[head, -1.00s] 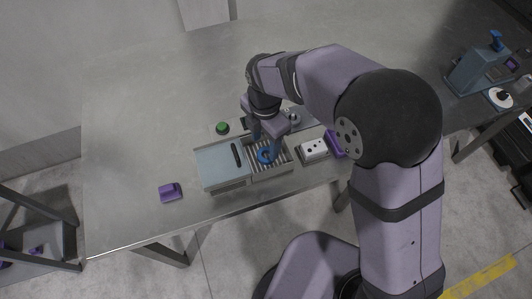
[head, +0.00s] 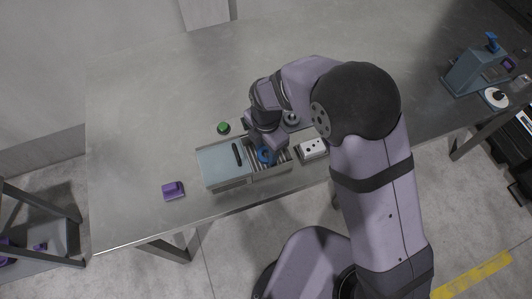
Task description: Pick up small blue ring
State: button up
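The small blue ring (head: 265,157) lies in the slatted, open section of the washer tray (head: 282,158), just right of the grey-blue lid. My gripper (head: 266,147) points down directly over it, close to its far edge. The gripper body and wrist hide the fingers, so I cannot tell whether they are apart or closed, or whether they touch the ring.
The grey-blue lid (head: 222,164) with a dark handle covers the tray's left part. A green button (head: 223,128) is behind it. A white block with dark holes (head: 312,148) stands right of the tray. A purple piece (head: 173,190) lies left on the table (head: 130,130), with clear room around it.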

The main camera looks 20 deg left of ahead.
jog(key=shift+c, duration=0.6)
jog(key=shift+r+b, duration=0.3)
jog(key=shift+r, duration=0.3)
notch_tip(320, 180, up, 9)
jog(key=b, duration=0.2)
jog(key=w+d+f+m+p, duration=0.2)
jog(key=w+d+m, duration=0.4)
jog(key=w+d, duration=0.9)
jog(key=d+p, duration=0.1)
jog(key=d, duration=0.3)
jog(key=shift+w, duration=0.3)
jog(key=shift+f, duration=0.15)
jog(key=shift+f+b, duration=1.2)
jog(key=shift+f, duration=0.2)
jog(key=shift+f+b, duration=0.65)
jog(key=shift+f, duration=0.55)
